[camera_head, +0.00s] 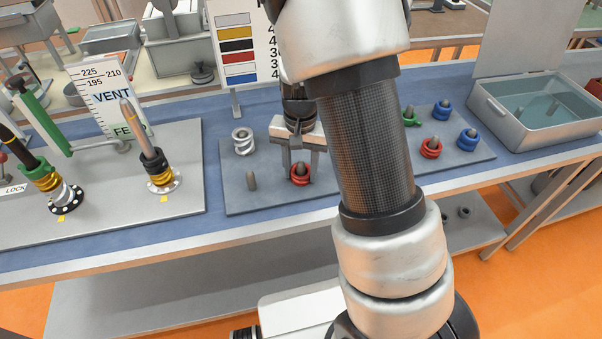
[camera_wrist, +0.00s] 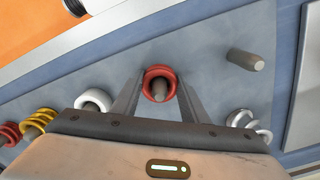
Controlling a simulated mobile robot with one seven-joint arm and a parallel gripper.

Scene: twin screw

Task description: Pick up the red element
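A red ring-shaped element (camera_head: 300,176) sits around a short grey peg on the grey board, near the board's front edge. It also shows in the wrist view (camera_wrist: 149,74), with the peg rising through it. My gripper (camera_head: 302,165) points down over this element. In the wrist view my gripper (camera_wrist: 158,88) has its two fingers apart, one on each side of the red ring. I cannot tell whether the fingers touch it. A second red element (camera_head: 431,149) sits further right on the board, and a red one shows at the wrist view's left edge (camera_wrist: 9,133).
A silver coil (camera_head: 243,141) and a bare peg (camera_head: 251,181) stand left of my gripper. Green (camera_head: 409,117) and blue (camera_head: 467,139) elements stand to the right. A grey open bin (camera_head: 515,132) is at far right. My arm hides the board's middle.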

